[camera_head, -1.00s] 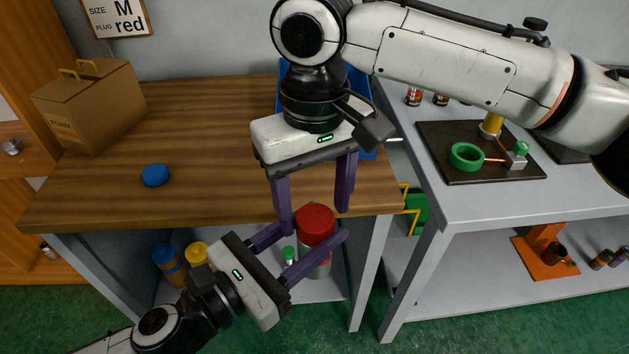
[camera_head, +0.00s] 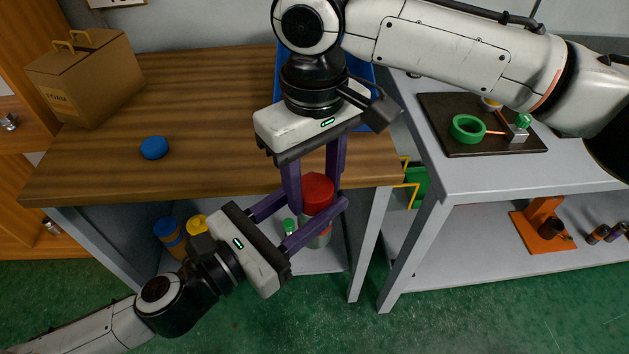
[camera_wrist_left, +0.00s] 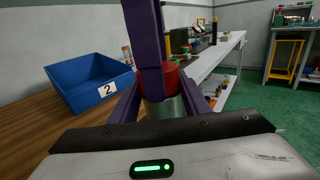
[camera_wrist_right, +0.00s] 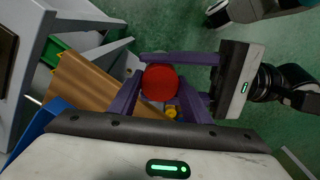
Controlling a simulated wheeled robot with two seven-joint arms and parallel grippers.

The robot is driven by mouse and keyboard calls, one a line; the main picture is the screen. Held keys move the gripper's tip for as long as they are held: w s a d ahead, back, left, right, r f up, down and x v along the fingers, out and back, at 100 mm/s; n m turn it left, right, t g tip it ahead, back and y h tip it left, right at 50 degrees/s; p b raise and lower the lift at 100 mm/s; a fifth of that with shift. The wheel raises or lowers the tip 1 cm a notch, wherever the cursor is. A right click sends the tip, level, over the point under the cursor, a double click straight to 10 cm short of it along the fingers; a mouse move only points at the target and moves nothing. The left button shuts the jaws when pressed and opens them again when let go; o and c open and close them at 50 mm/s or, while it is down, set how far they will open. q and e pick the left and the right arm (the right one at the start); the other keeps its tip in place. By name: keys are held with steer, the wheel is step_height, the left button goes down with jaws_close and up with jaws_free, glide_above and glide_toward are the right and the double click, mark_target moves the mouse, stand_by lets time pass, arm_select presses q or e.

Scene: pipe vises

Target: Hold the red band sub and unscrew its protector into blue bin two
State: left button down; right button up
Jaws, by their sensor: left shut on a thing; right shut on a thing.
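The sub's grey metal body (camera_head: 318,238) stands upright in front of the wooden bench, with a red round protector (camera_head: 318,187) on top. My left gripper (camera_head: 315,204) is shut around the body just below the protector. My right gripper (camera_head: 314,196) comes from above, its fingers shut on the protector's sides. In the right wrist view the protector (camera_wrist_right: 160,82) sits between the fingers. The left wrist view shows the grey body (camera_wrist_left: 166,107) under the red. No separate red band is distinguishable. Blue bin two (camera_wrist_left: 88,78) stands on the bench, partly hidden behind my right arm in the head view.
The wooden bench (camera_head: 215,110) holds a blue round cap (camera_head: 154,148) and a cardboard foam box (camera_head: 85,80). A grey table (camera_head: 450,175) to the right carries a dark plate with a green ring (camera_head: 467,129). Bottles stand on the shelf below. The bench middle is clear.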

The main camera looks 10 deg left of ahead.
steer(key=n, duration=0.4)
steer(key=shift+c, duration=0.2)
steer(key=o, duration=1.2)
steer(key=shift+c, duration=0.2)
steer(key=shift+r, duration=0.15)
step_height(320, 180, up, 4)
steer(key=shift+f, duration=0.1)
steer(key=shift+r+m, duration=0.3)
steer(key=shift+r, duration=0.15)
steer(key=shift+c, duration=0.4)
step_height(320, 180, up, 3)
steer(key=m, duration=0.5)
steer(key=shift+f, duration=4)
